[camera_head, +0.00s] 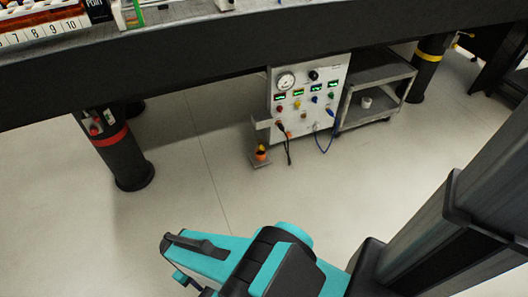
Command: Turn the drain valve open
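No part is clearly marked as the drain valve. A small orange and yellow fitting (261,153) stands low on a grey bracket, left of the white control panel (308,95). A small red fitting (95,127) sits on a plate at the left table leg. Both are too small to tell whether they are a valve, or open or shut. My teal and black arm is at the bottom centre, well in front of both fittings and apart from them. The fingers of my gripper cannot be made out.
The dark bench edge (200,62) crosses the top, with the panel below it. A thick left leg (123,160) and right leg (428,65) stand on the floor. A grey cart (375,78) is right of the panel. The floor (190,180) between is clear; cables hang from the panel.

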